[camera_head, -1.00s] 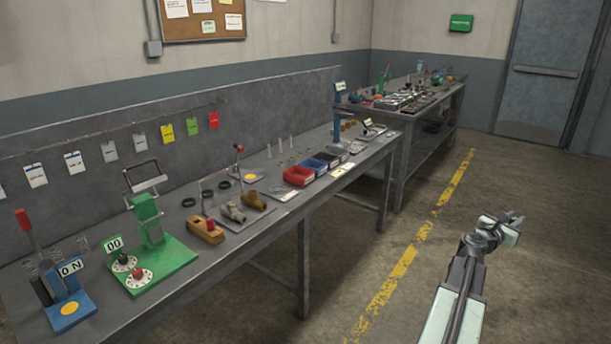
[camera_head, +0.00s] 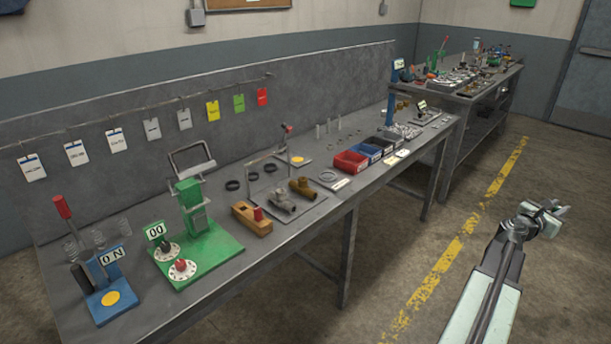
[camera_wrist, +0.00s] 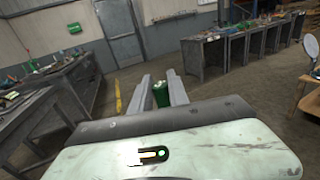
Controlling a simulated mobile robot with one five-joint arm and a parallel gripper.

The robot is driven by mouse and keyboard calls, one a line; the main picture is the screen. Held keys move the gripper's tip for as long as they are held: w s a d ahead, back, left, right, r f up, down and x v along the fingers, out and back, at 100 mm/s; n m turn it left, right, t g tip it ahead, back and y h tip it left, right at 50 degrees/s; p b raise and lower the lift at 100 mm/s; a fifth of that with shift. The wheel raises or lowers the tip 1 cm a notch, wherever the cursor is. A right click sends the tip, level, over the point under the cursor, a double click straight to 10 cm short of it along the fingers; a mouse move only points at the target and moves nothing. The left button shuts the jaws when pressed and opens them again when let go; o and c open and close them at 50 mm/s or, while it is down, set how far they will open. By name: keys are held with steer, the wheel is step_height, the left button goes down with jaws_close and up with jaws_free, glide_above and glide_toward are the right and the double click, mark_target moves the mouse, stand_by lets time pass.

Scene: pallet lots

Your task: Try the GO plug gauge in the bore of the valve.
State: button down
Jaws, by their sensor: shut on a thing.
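My gripper (camera_head: 543,215) is out over the floor at the right of the head view, well away from the bench. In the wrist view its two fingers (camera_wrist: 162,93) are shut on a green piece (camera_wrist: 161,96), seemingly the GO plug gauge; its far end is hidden. Two valve-like fittings lie side by side on a grey plate on the long bench: a grey one (camera_head: 281,201) and a brown one (camera_head: 303,188). Which is the valve to test, I cannot tell. Their bores are too small to make out.
The long bench (camera_head: 225,288) also holds a green press (camera_head: 193,205), a wooden block (camera_head: 250,218), black rings, and red and blue bins (camera_head: 350,161). A second bench (camera_head: 465,92) stands behind. The floor beside the yellow line (camera_head: 465,235) is clear.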

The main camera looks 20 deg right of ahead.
steer(key=shift+s+r+p, duration=0.15)
steer(key=shift+r+p, duration=2.5)
steer(key=shift+p, duration=0.05)
